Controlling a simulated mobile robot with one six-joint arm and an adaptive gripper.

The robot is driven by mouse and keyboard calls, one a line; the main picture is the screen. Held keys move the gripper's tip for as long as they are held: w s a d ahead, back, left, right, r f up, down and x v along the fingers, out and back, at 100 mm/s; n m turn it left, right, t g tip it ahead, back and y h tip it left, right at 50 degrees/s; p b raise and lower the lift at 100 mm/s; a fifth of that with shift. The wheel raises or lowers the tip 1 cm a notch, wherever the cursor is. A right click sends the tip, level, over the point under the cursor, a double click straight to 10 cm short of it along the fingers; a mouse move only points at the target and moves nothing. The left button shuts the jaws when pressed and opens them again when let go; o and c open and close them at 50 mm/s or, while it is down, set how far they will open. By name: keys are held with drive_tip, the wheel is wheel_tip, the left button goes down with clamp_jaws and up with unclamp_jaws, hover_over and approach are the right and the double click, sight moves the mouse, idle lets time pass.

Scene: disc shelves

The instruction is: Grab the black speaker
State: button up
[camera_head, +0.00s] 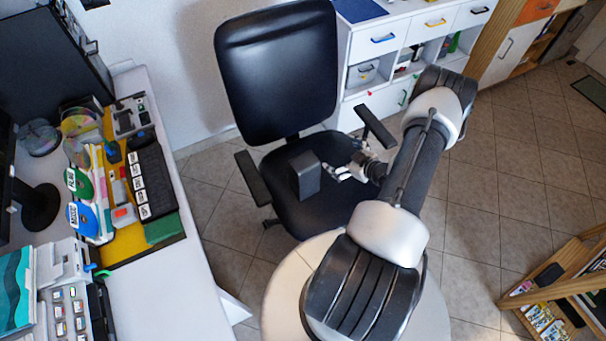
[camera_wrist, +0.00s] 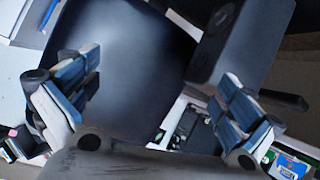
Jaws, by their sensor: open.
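The black speaker (camera_head: 303,173) is a dark box standing upright on the seat of the black office chair (camera_head: 345,150). In the wrist view the speaker (camera_wrist: 243,42) fills the upper right, its round driver faces partly showing. My gripper (camera_head: 333,172) is open and just right of the speaker in the head view, low over the seat. In the wrist view my gripper (camera_wrist: 158,92) has its two fingers spread wide with nothing held between them. The speaker lies beyond the right finger, not centred between the fingers. I cannot tell whether that finger touches it.
The chair's armrests (camera_head: 252,178) and (camera_head: 375,126) flank the seat, and its tall backrest (camera_head: 277,68) rises behind. A cluttered white desk (camera_head: 165,295) is at left. A white drawer cabinet (camera_head: 405,38) stands behind. A wooden shelf (camera_head: 560,270) is at lower right. Tiled floor is open at right.

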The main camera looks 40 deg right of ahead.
drive_tip(key=s+a+f+m+t, duration=0.1)
drive_tip(key=s+a+f+t, duration=0.2)
drive_tip(key=s+a+f, duration=0.25)
drive_tip(key=m+t+h, duration=0.2)
drive_tip(key=m+t, duration=0.1)
approach(310, 177)
drive_tip(key=w+b, duration=0.1)
drive_tip(key=w, duration=0.1)
drive_tip(key=w+b, duration=0.1)
drive_tip(key=w, duration=0.4)
drive_tip(key=shift+w+d+r+b, duration=0.25)
drive_tip(key=shift+d+r+b, duration=0.05)
drive_tip(key=shift+d+b, duration=0.1)
drive_tip(key=w+b, duration=0.1)
drive_tip(key=w, duration=0.1)
drive_tip(key=w+d+b, duration=0.1)
drive_tip(key=w, duration=0.2)
drive_tip(key=shift+w+d+f, duration=0.1)
drive_tip(key=shift+w+f, duration=0.05)
drive_tip(key=shift+f, duration=0.05)
drive_tip(key=shift+w+d+r, duration=0.1)
drive_tip(key=shift+w, duration=0.35)
drive_tip(key=shift+c, duration=0.4)
drive_tip(key=c, duration=2)
drive_tip(key=shift+r, duration=0.1)
